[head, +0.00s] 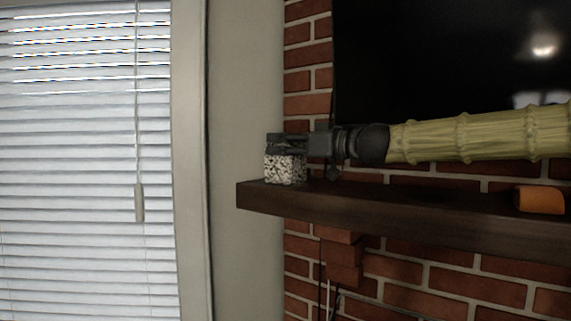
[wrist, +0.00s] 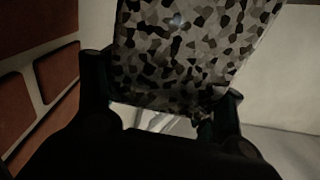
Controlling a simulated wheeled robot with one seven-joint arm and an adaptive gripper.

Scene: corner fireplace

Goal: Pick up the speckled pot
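The speckled pot (head: 285,169), white with dark flecks, stands on the left end of the dark mantel shelf (head: 400,203). My gripper (head: 286,143) reaches in from the right at the pot's upper part. In the wrist view the pot (wrist: 185,50) fills the space between the two fingers of my gripper (wrist: 165,95), one close to each side. Whether the fingers press on it or stand slightly apart cannot be told. The pot's base looks level with the shelf top. The lower part of the wrist view is very dark.
A brick wall (head: 430,270) runs behind the shelf, with a dark screen (head: 450,60) above it. An orange object (head: 540,200) lies on the shelf at the right. A window with blinds (head: 80,150) is at the left, beyond the shelf's open end.

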